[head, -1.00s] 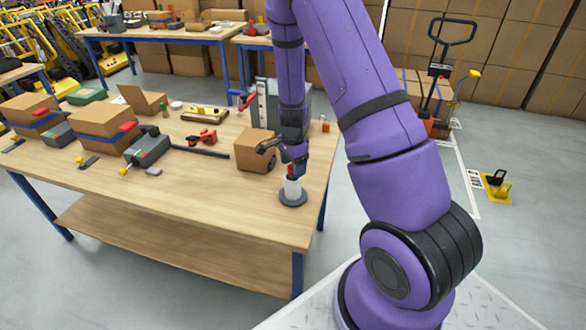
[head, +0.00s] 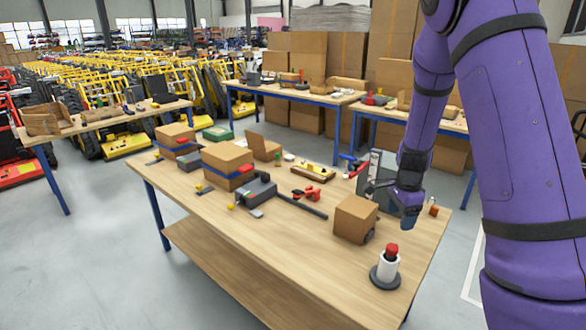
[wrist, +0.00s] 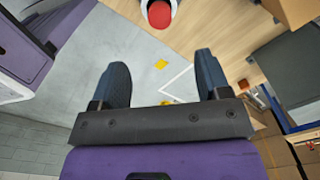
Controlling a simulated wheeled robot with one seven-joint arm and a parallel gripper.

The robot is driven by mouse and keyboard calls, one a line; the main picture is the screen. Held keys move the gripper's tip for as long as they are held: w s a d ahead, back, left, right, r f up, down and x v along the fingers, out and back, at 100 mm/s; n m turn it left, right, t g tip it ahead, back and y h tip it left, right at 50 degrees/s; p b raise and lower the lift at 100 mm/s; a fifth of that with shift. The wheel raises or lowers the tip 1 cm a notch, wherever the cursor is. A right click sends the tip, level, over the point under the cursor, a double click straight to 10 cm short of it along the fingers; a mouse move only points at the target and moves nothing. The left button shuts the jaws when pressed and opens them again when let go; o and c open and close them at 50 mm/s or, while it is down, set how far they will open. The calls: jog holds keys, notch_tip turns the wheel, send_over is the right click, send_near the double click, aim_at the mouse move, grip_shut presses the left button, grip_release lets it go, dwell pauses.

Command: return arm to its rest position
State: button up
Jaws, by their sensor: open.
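My purple arm reaches over the right end of the wooden workbench (head: 300,262) in the head view. My gripper (head: 408,222) hangs above that end, behind and to the right of a cardboard box (head: 356,219). The wrist view shows the gripper (wrist: 163,85) with its two dark fingers spread and nothing between them. A white cylinder with a red top (head: 388,265) stands upright on a dark round base near the bench's front right corner, apart from the gripper. Its red top also shows in the wrist view (wrist: 159,14), beyond the fingertips.
A grey upright unit (head: 378,172) stands close behind the gripper. A small orange item (head: 433,208) lies to its right. Boxes and tools, including a red clamp (head: 306,193), fill the bench's left and middle. Bare wood lies along the front. Other tables stand behind.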

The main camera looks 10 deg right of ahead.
jog(key=s+a+r+n+t+y, duration=0.1)
jog(key=s+a+r+n, duration=0.3)
jog(key=r, duration=0.5)
jog(key=s+a+r+n+t, duration=0.1)
jog(key=s+a+r+n, duration=0.3)
jog(key=r, duration=0.5)
jog(key=s+a+r+n+t, duration=0.1)
jog(key=s+a+r+n, duration=0.1)
jog(key=s+r+n, duration=0.3)
jog(key=s+a+r+n+t+h, duration=0.1)
jog(key=s+r+n, duration=0.4)
jog(key=s, duration=0.8)
jog(key=shift+s+a+n+t, duration=0.2)
jog(key=shift+a+n+t, duration=0.3)
jog(key=shift+a, duration=0.5)
